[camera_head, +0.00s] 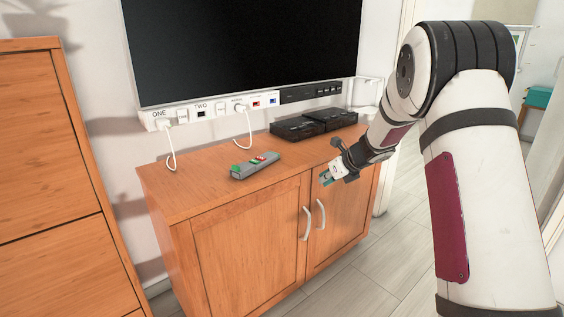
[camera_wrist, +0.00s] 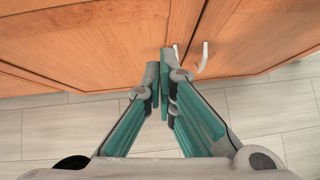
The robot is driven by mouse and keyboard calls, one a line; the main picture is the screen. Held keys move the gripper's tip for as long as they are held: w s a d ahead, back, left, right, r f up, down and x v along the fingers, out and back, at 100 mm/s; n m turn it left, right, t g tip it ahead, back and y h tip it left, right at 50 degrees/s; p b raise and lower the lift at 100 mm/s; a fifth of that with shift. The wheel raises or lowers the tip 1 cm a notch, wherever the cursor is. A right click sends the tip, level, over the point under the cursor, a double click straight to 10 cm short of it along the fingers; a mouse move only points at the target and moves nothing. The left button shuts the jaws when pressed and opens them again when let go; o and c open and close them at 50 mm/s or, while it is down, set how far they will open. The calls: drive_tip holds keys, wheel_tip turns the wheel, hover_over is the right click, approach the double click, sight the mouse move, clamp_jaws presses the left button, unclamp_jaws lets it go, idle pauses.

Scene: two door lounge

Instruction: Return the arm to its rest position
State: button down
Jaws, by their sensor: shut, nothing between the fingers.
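My gripper (camera_head: 327,177) is at the end of my arm, which comes in from the right in the head view. It is in front of the right part of the wooden cabinet (camera_head: 245,235), near its top front edge. In the wrist view my gripper (camera_wrist: 164,78) has its green-padded fingers together at the tips, with nothing between them. The cabinet doors (camera_wrist: 100,45) are beyond the fingertips, and a white door handle (camera_wrist: 203,58) shows just right of them. I cannot tell whether the fingertips touch the cabinet.
A power strip (camera_head: 205,112) with white cords is under the television (camera_head: 240,45). A wooden dresser (camera_head: 50,180) stands at left. Bare floor (camera_head: 345,290) lies in front of the cabinet.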

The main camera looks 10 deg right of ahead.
drive_tip(key=s+d+r+m+t+h, duration=0.1)
drive_tip(key=s+d+r+m+h, duration=0.15)
drive_tip(key=r+m, duration=0.55)
drive_tip(key=s+d+r+m+t+h, duration=0.1)
drive_tip(key=s+r+m+t+h, duration=0.1)
drive_tip(key=s+r+m+h, duration=0.5)
drive_tip(key=s+r+m+g+y, duration=0.1)
drive_tip(key=s+r+m+g, duration=0.1)
drive_tip(key=s+r+m, duration=0.35)
drive_tip(key=s+a+f+m+g+y, duration=0.25)
drive_tip(key=s+a+m, duration=0.35)
drive_tip(key=s, duration=0.8)
drive_tip(key=s+a+f+m+g+y, duration=0.1)
drive_tip(key=s+a+f+m+g, duration=0.45)
drive_tip(key=s, duration=0.85)
drive_tip(key=s+a+f+m+g+y, duration=0.15)
drive_tip(key=s+a+m, duration=0.25)
drive_tip(key=s+m, duration=0.7)
wheel_tip(320, 180, up, 27)
drive_tip(key=s+n+t+p, duration=0.2)
drive_tip(key=n+t+p, duration=0.1)
drive_tip(key=p, duration=2.2)
drive_tip(key=shift+s+d+t, duration=0.2)
drive_tip(key=shift+t, duration=0.45)
drive_tip(key=shift+w+y, duration=0.1)
drive_tip(key=shift+y, duration=0.15)
